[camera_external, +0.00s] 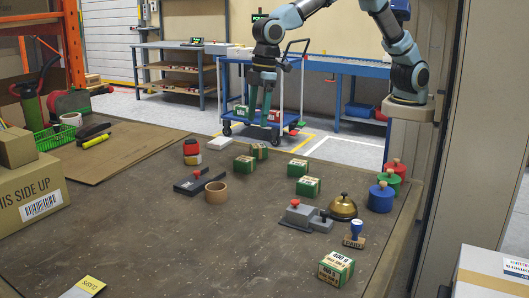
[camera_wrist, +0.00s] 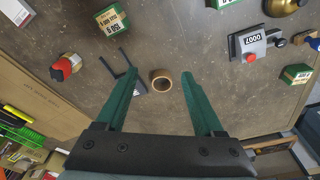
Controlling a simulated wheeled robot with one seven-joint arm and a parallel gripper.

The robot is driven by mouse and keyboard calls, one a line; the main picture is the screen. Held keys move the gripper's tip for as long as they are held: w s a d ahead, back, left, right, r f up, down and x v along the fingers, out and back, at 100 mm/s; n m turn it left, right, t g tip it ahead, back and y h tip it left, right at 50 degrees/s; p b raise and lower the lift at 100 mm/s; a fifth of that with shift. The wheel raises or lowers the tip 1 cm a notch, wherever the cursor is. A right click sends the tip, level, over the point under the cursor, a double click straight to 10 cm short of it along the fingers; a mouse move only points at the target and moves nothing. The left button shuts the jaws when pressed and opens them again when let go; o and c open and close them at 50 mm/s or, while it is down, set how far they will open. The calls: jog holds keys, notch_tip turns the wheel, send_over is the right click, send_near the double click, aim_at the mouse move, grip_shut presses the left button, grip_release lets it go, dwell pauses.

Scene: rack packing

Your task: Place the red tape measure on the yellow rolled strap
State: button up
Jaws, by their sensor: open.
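A small red thing with yellow and dark parts (camera_external: 192,153) stands at the back of the brown table. It may be the red tape measure, but I cannot tell for sure. It also shows at the left of the wrist view (camera_wrist: 67,66). I cannot make out a clearly yellow rolled strap. A tan ring-shaped roll (camera_external: 216,192) lies in front of the red thing. In the wrist view the roll (camera_wrist: 161,80) appears between my fingertips, well beyond them. My gripper (camera_external: 261,112) is open and empty, with green fingers pointing down, raised above the table's far side.
A dark grey L-shaped piece (camera_external: 199,182) lies beside the roll. Several green boxes (camera_external: 308,186) are scattered centre and right. A brass bell (camera_external: 343,207), a grey device (camera_external: 298,213) and coloured knobbed weights (camera_external: 381,197) stand right. A cardboard box (camera_external: 32,200) is left. The front middle is clear.

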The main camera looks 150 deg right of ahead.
jog(key=s+a+n, duration=0.1)
jog(key=s+a, duration=0.3)
jog(key=a, duration=0.5)
jog(key=s+a+n, duration=0.1)
jog(key=s+a, duration=0.4)
jog(key=a, duration=0.3)
jog(key=s+a+f+n, duration=0.2)
jog(key=s+a+f, duration=0.1)
jog(key=s+a, duration=0.8)
jog(key=s, duration=0.3)
jog(key=shift+s+a+f+n+y, duration=0.3)
jog(key=shift+s+a+f, duration=0.05)
jog(key=shift+f, duration=0.05)
